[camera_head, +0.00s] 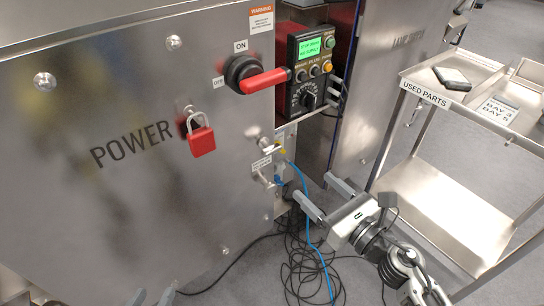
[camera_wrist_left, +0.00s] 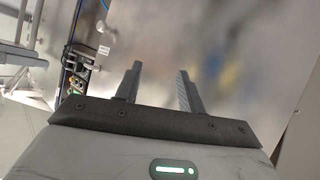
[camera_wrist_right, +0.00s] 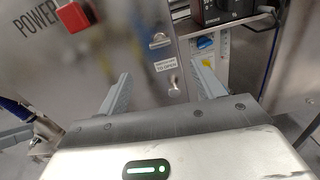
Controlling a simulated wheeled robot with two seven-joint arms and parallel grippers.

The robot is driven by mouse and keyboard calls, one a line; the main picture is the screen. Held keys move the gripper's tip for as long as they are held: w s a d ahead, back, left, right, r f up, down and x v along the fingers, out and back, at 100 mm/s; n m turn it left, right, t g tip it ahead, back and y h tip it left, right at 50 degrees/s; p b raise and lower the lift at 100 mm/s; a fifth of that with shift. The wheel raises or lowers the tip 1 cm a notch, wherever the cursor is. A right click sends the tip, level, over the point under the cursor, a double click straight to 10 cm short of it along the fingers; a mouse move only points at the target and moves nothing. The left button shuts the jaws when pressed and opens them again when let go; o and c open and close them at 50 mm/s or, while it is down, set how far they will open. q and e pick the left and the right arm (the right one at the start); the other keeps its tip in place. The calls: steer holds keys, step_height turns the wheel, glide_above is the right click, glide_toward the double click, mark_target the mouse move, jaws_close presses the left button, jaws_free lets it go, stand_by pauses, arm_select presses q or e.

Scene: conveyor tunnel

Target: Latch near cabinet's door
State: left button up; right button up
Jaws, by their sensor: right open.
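The near cabinet's steel door (camera_head: 130,215), marked POWER, fills the left of the head view and looks flush with its frame. At its right edge are two small metal latch handles, an upper one (camera_head: 266,145) and a lower one (camera_head: 264,179), with a label between them. The right wrist view shows the upper handle (camera_wrist_right: 159,41) and lower handle (camera_wrist_right: 173,88) ahead of my fingers. Whether they are engaged is unclear. My right gripper (camera_head: 313,185) is open and empty, right of the lower handle. My left gripper (camera_wrist_left: 157,72) is open and empty, facing the door low down.
A red rotary handle (camera_head: 264,81) and red padlock (camera_head: 201,140) are on the door. A control box (camera_head: 308,65) with a green screen sits right of it. Black and blue cables (camera_head: 308,255) hang below my right gripper. A used-parts cart (camera_head: 435,180) stands at right.

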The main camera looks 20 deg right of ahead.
mark_target(274, 151)
steer(key=shift+n, duration=0.3)
steer(key=p+x, duration=0.2)
steer(key=x, duration=1.4)
steer(key=shift+f, duration=0.15)
steer(key=c, duration=1)
